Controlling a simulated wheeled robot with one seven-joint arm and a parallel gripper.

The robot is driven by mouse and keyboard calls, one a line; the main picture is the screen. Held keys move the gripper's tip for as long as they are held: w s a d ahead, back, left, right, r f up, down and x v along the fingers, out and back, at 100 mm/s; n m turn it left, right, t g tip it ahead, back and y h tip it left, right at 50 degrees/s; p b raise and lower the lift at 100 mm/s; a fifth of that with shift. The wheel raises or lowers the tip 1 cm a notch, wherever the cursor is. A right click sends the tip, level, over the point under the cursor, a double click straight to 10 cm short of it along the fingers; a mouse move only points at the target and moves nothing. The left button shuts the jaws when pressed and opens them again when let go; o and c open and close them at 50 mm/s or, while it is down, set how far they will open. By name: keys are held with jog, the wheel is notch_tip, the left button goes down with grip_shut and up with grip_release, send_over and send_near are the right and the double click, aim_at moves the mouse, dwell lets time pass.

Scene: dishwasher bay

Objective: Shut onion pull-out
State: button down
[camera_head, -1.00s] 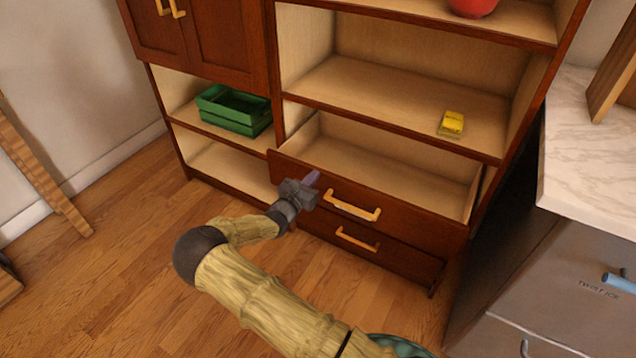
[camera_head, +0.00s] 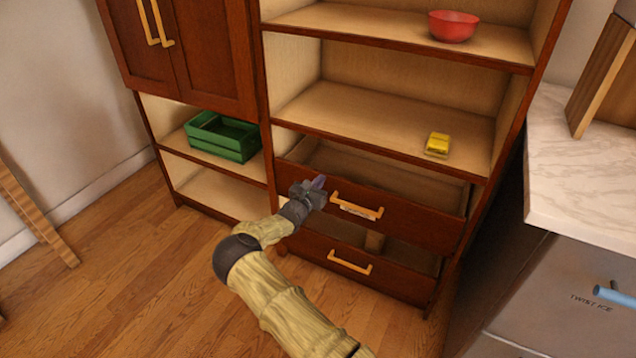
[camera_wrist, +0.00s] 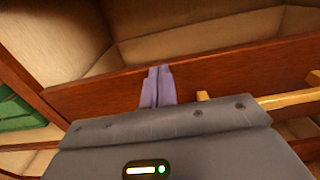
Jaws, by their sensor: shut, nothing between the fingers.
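The upper drawer (camera_head: 410,218) of the cabinet stands partly open, with its box interior showing behind the front. It has a yellow handle (camera_head: 357,207) and a small pale label just below it, too small to read. The lower drawer (camera_head: 385,276), with its own yellow handle (camera_head: 349,263), also stands out somewhat, and a gap shows above its front. I cannot read which one is the onion pull-out. My gripper (camera_head: 319,182) is shut and empty at the upper drawer's front, left of the handle. In the wrist view its purple fingers (camera_wrist: 157,75) overlap the front's top edge; contact is unclear.
A green crate (camera_head: 222,137) sits on the left shelf. A yellow packet (camera_head: 437,145) and a red bowl (camera_head: 453,27) are on shelves above the drawers. A marble-topped counter (camera_head: 575,170) stands close on the right.

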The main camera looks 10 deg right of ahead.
jog(key=shift+w+d+r, duration=0.2)
jog(key=shift+d+r, duration=0.05)
jog(key=shift+r, duration=0.25)
jog(key=f+p+v, duration=0.1)
jog(key=p+v, duration=0.3)
jog(key=v, duration=1)
jog(key=shift+a+p, duration=0.25)
jog(key=shift+p, duration=0.15)
